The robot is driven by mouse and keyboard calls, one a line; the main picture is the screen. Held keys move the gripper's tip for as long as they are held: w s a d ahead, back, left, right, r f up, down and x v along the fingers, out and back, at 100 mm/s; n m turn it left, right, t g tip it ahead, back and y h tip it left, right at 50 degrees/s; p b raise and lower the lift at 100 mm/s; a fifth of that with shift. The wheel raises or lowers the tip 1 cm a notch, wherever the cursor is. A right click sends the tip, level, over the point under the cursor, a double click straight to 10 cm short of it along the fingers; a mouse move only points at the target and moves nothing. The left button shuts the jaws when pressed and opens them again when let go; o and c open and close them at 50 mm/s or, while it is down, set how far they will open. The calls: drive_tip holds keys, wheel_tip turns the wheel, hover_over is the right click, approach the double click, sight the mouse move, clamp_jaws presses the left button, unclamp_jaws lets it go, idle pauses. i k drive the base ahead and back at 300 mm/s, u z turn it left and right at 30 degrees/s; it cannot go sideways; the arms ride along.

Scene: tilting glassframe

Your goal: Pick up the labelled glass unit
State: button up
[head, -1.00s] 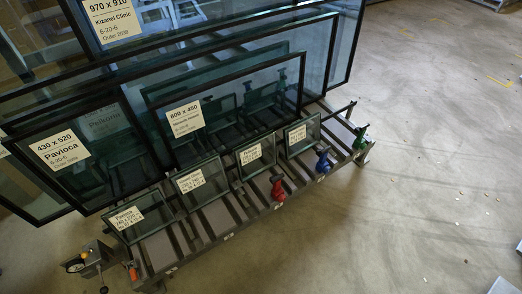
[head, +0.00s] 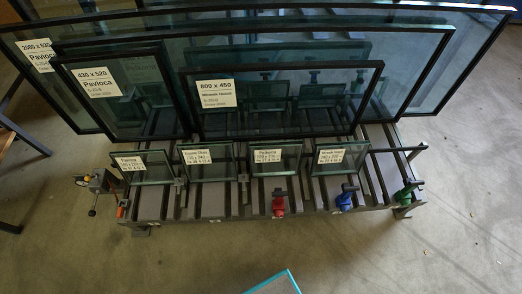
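Several framed glass units with white labels stand on a slatted rack (head: 235,204); the frames do not show which one the task means. My gripper is not in view.
Red (head: 278,203), blue (head: 347,196) and green (head: 406,193) clamp-like parts stick out at the rack's front. A small mechanism (head: 98,186) sits at its left end. A teal-edged object (head: 277,284) shows at the bottom. The concrete floor in front is mostly clear.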

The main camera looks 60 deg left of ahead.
sight(276, 158)
drive_tip(key=u, duration=0.85)
drive_tip(key=i, duration=0.8)
drive_tip(key=u, duration=1.15)
drive_tip(key=i, duration=0.2)
drive_tip(key=u, duration=0.2)
